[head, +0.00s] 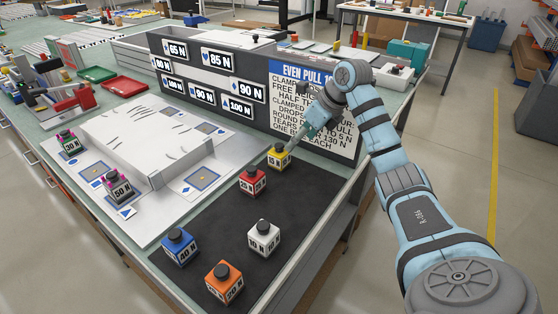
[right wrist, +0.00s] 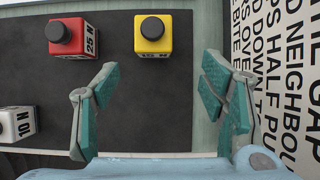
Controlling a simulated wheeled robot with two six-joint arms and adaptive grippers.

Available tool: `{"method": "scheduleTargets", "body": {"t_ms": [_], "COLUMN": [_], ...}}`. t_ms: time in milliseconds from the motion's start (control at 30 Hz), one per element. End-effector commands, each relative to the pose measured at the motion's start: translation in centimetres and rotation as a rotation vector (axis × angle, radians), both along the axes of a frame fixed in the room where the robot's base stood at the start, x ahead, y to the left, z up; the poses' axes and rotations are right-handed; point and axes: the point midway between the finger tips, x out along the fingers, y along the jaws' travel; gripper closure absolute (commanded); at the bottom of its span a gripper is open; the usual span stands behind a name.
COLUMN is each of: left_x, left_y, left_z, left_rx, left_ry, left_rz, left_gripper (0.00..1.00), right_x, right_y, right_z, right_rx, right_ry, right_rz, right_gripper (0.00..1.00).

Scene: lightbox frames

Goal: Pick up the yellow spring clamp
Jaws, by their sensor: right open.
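The yellow spring clamp (head: 279,157) is a small yellow block with a black round knob and a printed label. It stands at the far right of the black mat (head: 205,222). In the right wrist view the yellow clamp (right wrist: 153,43) lies just beyond the fingertips, roughly centred between them. My right gripper (right wrist: 161,68) is open and empty, with its teal-padded fingers apart. In the head view my right gripper (head: 292,146) reaches down beside the yellow clamp from the upper right; I cannot tell there whether it touches. My left gripper is not in view.
A red clamp (head: 253,182) stands near the yellow one, left of it in the right wrist view (right wrist: 77,45). Blue (head: 180,251), orange (head: 223,285) and white (head: 263,241) clamps stand nearer. A printed board (head: 325,135) rises close behind the gripper.

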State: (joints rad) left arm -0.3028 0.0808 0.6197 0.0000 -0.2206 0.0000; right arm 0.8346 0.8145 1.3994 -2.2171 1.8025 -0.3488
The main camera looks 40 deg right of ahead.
Motion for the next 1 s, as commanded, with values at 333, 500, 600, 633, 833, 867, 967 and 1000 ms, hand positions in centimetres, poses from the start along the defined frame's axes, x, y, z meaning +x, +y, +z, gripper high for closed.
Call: {"method": "scheduleTargets", "body": {"t_ms": [333, 500, 600, 633, 833, 867, 967, 1000], "left_x": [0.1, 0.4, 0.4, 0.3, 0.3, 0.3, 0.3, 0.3], "left_y": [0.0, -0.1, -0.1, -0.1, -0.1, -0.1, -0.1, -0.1], "left_z": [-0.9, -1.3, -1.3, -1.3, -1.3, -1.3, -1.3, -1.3], "left_rx": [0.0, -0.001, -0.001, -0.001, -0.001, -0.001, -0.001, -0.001], "left_ry": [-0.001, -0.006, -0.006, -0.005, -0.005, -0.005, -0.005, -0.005], "left_rz": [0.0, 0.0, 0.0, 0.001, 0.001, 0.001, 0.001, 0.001], "left_gripper": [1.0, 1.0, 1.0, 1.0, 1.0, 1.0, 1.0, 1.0], "right_x": [3.5, 5.0, 5.2, 5.2, 5.2, 5.2, 5.1, 5.1], "right_y": [1.8, 2.4, 2.4, 2.4, 2.3, 2.3, 2.3, 2.3], "right_z": [-5.1, -7.5, -7.8, -7.8, -7.7, -7.7, -7.7, -7.7], "right_rx": [0.004, 0.002, 0.0, 0.0, -0.001, -0.001, -0.001, -0.001], "right_ry": [-0.002, -0.001, -0.003, -0.003, -0.003, -0.003, -0.003, -0.003], "right_rz": [0.006, 0.003, 0.004, 0.004, 0.003, 0.003, 0.003, 0.003], "right_gripper": [0.35, 0.35, 0.35, 0.35, 0.51, 0.56, 0.72, 0.78]}}
